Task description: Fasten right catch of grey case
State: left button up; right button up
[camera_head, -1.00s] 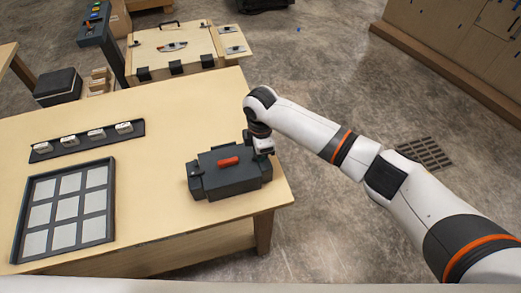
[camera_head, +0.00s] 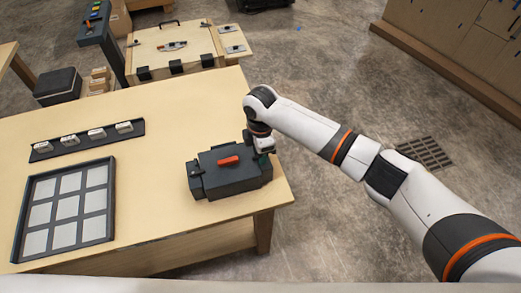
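The grey case (camera_head: 231,180) sits closed near the right end of the wooden table, with a red handle (camera_head: 228,161) on its lid. A catch (camera_head: 196,175) shows at its left end. My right arm reaches in from the right, and my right gripper (camera_head: 262,156) points down at the case's right end, close to or touching it. The right catch is hidden behind the gripper and wrist. The fingers are too small and covered to tell open from shut. My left gripper is out of view.
The wooden table (camera_head: 150,187) has bare room left of the case. A dark tray with pale squares (camera_head: 63,254) lies at the left, and a dark strip with several pale pieces (camera_head: 87,141) lies behind it. A wooden box with latches (camera_head: 172,62) stands beyond the table.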

notch_tip(320, 180, up, 12)
jog(key=b, duration=0.3)
jog(key=shift+f, duration=0.1)
dwell(0.5)
